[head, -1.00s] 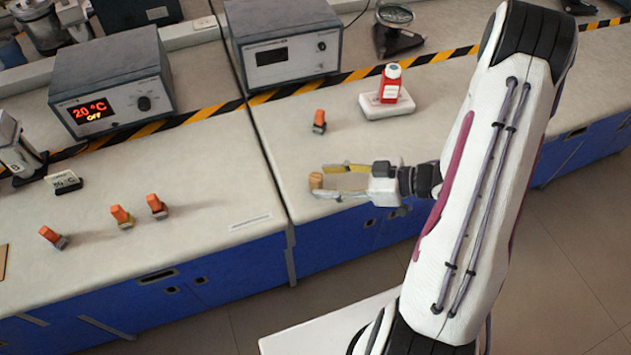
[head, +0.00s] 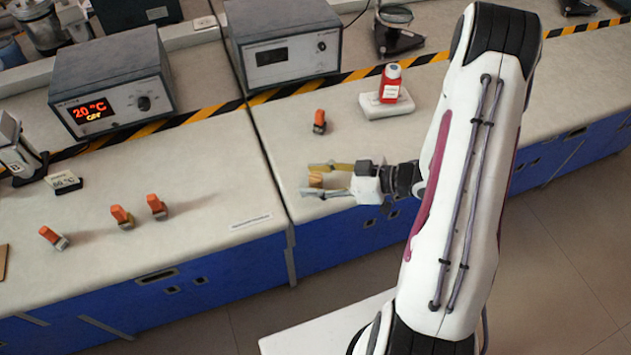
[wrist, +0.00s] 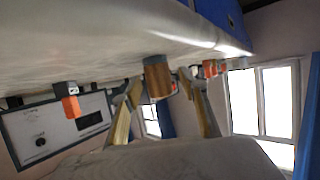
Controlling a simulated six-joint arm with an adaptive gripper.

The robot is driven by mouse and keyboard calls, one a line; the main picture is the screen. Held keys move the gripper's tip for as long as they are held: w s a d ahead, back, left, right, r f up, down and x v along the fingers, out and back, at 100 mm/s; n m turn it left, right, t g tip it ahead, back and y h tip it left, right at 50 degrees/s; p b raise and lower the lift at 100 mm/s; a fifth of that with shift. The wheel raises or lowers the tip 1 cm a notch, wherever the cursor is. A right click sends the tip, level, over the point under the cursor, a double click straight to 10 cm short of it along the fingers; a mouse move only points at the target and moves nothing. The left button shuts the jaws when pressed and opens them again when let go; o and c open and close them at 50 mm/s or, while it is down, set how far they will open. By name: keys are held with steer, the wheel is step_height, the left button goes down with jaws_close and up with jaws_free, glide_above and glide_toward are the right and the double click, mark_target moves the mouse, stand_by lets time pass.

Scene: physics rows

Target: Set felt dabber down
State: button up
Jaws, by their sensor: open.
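The felt dabber, a short wood-brown cylinder (head: 316,181), stands on the front part of the right bench in the head view. In the wrist view, which is upside down, the dabber (wrist: 158,80) shows a grey end at the bench surface. My gripper (head: 311,180) is open and low, with one finger on each side of the dabber. The fingers reach slightly past it. A gap shows between the fingers and the dabber in the wrist view.
An orange-topped block (head: 319,122) stands behind the gripper. Several orange-topped blocks stand on the left bench (head: 195,235). Instrument boxes (head: 283,45) line the back. The bench front edge is close.

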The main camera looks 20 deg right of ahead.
mark_target(315, 177)
jaws_close()
steer(key=shift+r, duration=0.15)
steer(key=shift+r, duration=4.9)
